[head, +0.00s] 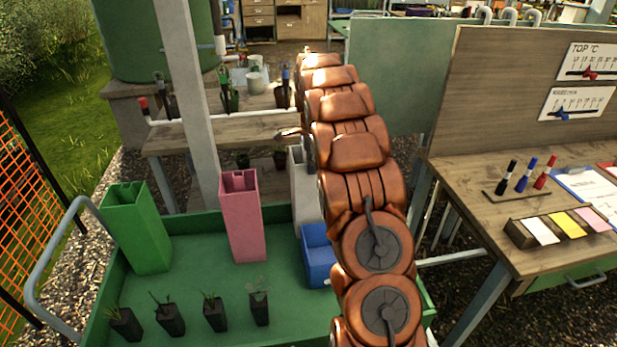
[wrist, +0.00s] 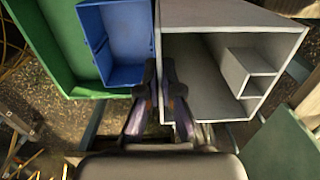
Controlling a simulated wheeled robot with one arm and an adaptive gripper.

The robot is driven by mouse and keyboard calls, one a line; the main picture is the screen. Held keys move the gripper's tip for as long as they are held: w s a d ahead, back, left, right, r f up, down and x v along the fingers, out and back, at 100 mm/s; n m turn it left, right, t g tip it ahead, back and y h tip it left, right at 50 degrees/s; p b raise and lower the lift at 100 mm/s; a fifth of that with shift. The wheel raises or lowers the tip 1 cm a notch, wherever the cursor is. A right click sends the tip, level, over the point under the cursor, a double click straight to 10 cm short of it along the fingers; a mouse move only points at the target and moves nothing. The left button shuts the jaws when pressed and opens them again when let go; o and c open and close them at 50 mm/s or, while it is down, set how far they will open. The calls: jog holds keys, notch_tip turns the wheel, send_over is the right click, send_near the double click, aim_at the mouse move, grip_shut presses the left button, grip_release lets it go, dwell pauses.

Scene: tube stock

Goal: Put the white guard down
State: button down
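The white guard (wrist: 225,18) is a hollow square tube, seen through its open end in the wrist view, with a small box-like notch at one corner. My gripper (wrist: 162,92) has one finger on each side of the guard's left wall and appears closed on it. In the head view a strip of the white guard (head: 304,186) shows upright just left of my arm, behind the blue box. My arm hides the rest, and I cannot tell whether its base touches anything.
The green tray (head: 195,243) holds a green guard (head: 136,228), a pink guard (head: 243,218), the blue box (head: 318,256) and several small black pots. The blue box (wrist: 118,42) is close left of the white guard. A wooden bench (head: 480,231) stands at right.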

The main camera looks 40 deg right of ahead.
aim_at(311, 178)
jog(key=shift+f+p, duration=0.6)
jog(key=shift+f, duration=1.7)
jog(key=c, duration=1.3)
grip_release()
notch_tip(311, 178, up, 12)
jog(key=b, duration=0.3)
jog(key=shift+f, duration=0.2)
jog(key=shift+r, duration=0.35)
